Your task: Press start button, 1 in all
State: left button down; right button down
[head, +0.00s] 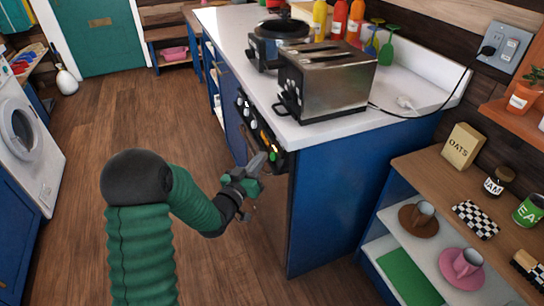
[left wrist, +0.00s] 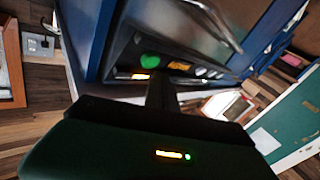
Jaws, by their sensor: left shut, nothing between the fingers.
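The start button appears to be the round green button (left wrist: 151,61), lit at one end of a dark control panel (left wrist: 125,60) in the left wrist view. In the head view the panel (head: 245,118) is on the front of the blue counter, with several knobs and an orange light. My left gripper (head: 262,158) is shut and empty, its tips close to the panel's near end. In the left wrist view its fingers (left wrist: 161,80) point toward the panel just below the green button. I cannot tell whether they touch it. My right gripper is not in view.
A metal toaster (head: 325,85) and a black-lidded cooker (head: 275,40) stand on the white countertop (head: 410,85) above the panel. A bar handle (left wrist: 215,22) is beside the panel. An open shelf (head: 455,185) stands at right. The wooden floor (head: 130,110) at left is clear.

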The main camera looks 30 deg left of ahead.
pick_arm(q)
jog(key=s+a, duration=0.1)
jog(key=s+a+r+p, duration=0.1)
jog(key=s+a, duration=0.1)
jog(key=shift+s+r+p, duration=0.3)
jog(key=shift+r+p, duration=0.05)
dwell(0.8)
